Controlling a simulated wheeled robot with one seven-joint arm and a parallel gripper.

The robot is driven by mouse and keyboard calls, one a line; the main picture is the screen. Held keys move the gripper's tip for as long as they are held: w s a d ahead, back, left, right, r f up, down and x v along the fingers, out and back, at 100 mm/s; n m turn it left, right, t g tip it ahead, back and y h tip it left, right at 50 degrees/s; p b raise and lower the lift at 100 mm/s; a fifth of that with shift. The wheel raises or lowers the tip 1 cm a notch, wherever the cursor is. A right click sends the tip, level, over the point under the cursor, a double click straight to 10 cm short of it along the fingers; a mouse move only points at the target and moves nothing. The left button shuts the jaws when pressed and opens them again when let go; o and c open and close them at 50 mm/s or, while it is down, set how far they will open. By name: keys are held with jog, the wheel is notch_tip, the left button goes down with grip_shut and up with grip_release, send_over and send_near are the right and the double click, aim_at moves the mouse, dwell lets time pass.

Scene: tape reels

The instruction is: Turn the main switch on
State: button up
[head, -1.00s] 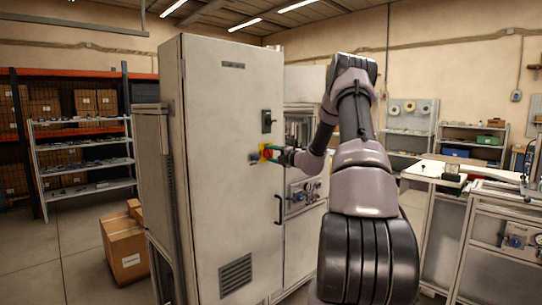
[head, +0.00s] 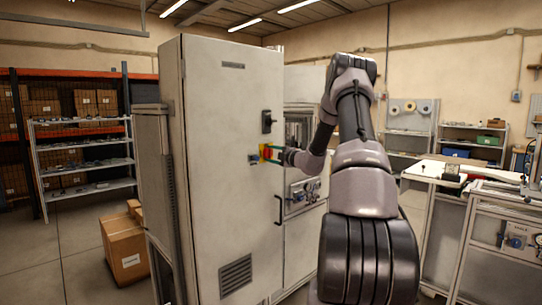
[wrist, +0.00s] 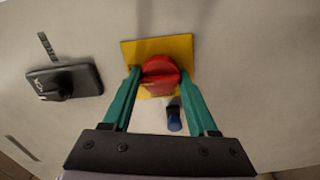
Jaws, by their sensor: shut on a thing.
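The main switch is a red rotary knob (wrist: 160,76) on a yellow plate (wrist: 128,50), fixed to the door of a tall grey cabinet (head: 235,200). In the head view the yellow plate (head: 264,150) shows at mid-height on the door, with the knob mostly hidden by my gripper. My gripper (wrist: 160,82) has two green fingers, one on each side of the red knob, and is shut on it. It also shows in the head view (head: 276,154), reaching the door from the right.
A black handle (wrist: 65,82) is left of the plate in the wrist view, and a blue-tipped part (wrist: 174,118) sits just below the knob between the fingers. A door pull (head: 279,209) is lower on the cabinet. Cardboard boxes (head: 124,248) stand at the cabinet's left.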

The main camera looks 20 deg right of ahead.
jog(key=o, duration=1.4)
jog(key=shift+s, duration=0.1)
jog(key=v, duration=1)
jog(key=shift+s+d, duration=0.15)
jog(key=shift+s, duration=0.15)
